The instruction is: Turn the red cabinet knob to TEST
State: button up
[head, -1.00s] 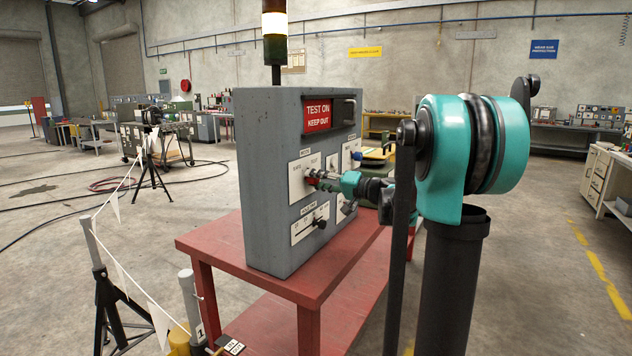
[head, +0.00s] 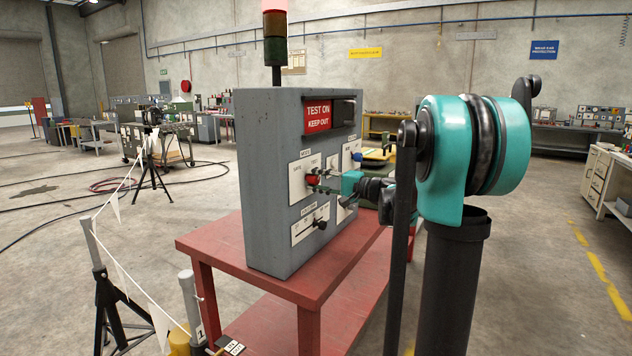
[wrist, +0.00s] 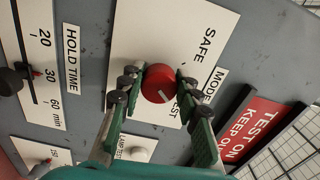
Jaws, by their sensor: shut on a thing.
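The red knob (wrist: 156,82) sits on a white plate (wrist: 150,35) marked SAFE, MODE and a partly covered word ending in EST. Its white pointer line shows near its lower right edge in the wrist view, towards that partly covered word. My gripper (wrist: 155,85) is shut on the knob, with a finger on each side of it. In the head view my gripper (head: 330,180) reaches the grey cabinet (head: 262,180) from the right, and the red knob (head: 312,179) shows at its tip.
A black HOLD TIME knob (wrist: 10,82) lies left of my fingers in the wrist view. A red TEST ON KEEP OUT sign (wrist: 252,125) is at the right. The cabinet stands on a red table (head: 215,245), with a lamp tower (head: 275,30) on top.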

jog(key=o, duration=1.2)
jog(key=shift+c, duration=0.2)
jog(key=shift+d, duration=0.1)
jog(key=v, duration=1.2)
jog(key=s+a+f+n+g+h, duration=0.1)
jog(key=s+a+f+g+h, duration=0.1)
jog(key=s+a+f, duration=0.3)
jog(key=s+f+n+g+h, duration=0.1)
jog(key=s+f+h, duration=0.15)
jog(key=f, duration=0.45)
jog(key=s+a+f+g+h, duration=0.1)
jog(key=s+a+f+g, duration=0.1)
jog(key=s+a+f, duration=0.3)
jog(key=s+d+f+n+h, duration=0.2)
jog(key=s+d+f+h, duration=0.2)
jog(key=s+f, duration=0.3)
jog(key=s+d+f+n+g+h, duration=0.1)
jog(key=s+d+f+n+h, duration=0.1)
jog(key=s+d+f+h, duration=0.3)
jog(key=s+d+f, duration=0.1)
jog(key=s+f, duration=0.2)
jog(key=f, duration=0.2)
jog(key=shift+d, duration=0.2)
